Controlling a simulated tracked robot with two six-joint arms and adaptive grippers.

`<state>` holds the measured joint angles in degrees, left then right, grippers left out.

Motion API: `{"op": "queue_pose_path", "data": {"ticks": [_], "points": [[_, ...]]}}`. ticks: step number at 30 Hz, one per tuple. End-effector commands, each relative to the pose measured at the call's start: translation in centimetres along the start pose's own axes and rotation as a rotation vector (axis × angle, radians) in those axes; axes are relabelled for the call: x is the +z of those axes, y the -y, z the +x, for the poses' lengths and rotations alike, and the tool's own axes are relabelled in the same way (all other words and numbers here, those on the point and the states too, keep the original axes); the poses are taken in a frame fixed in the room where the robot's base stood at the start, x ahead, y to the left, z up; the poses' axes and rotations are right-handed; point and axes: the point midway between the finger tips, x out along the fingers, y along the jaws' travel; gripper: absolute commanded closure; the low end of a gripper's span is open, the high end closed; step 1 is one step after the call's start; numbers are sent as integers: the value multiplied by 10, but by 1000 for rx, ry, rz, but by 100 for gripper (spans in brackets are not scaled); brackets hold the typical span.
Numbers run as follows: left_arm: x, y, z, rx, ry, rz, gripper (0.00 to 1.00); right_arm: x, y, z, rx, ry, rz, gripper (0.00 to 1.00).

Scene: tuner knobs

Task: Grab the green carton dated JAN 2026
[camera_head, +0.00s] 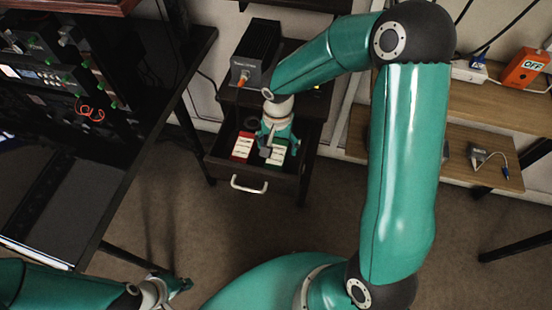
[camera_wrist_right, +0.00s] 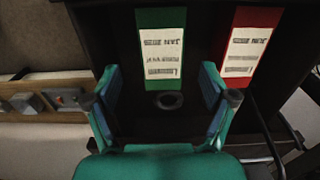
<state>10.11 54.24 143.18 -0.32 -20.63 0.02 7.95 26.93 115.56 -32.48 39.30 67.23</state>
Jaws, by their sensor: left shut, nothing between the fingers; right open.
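A green carton (camera_head: 277,154) with a white label lies in the open drawer (camera_head: 220,166), on the right; it also shows in the right wrist view (camera_wrist_right: 150,18). A red carton (camera_head: 241,147) with a similar label lies on its left in the head view, and on its right in the right wrist view (camera_wrist_right: 247,42). The label print is upside down in the wrist view and too blurred to read surely. My right gripper (camera_wrist_right: 160,78) is open above the drawer, its fingers straddling the near end of the green carton. My left gripper (camera_head: 180,285) is shut and empty at lower left.
A dark box-shaped device (camera_head: 256,52) stands on the cabinet top behind the drawer. The drawer's metal handle (camera_head: 249,184) faces front. A small grey round thing (camera_wrist_right: 168,100) lies near the green carton's end. An equipment rack (camera_head: 50,75) stands at left, wooden shelves (camera_head: 390,135) at right.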

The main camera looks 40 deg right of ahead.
Motion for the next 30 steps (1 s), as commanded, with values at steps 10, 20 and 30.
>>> {"op": "queue_pose_path", "data": {"ticks": [10,20,30], "points": [[0,0,1,0,0,0,100,0,0,28,1,2,1,17],[0,1,2,0,0,0,100,0,2,69,1,2,2,17],[0,1,2,0,0,0,100,-1,2,70,-1,0,3,30]]}}
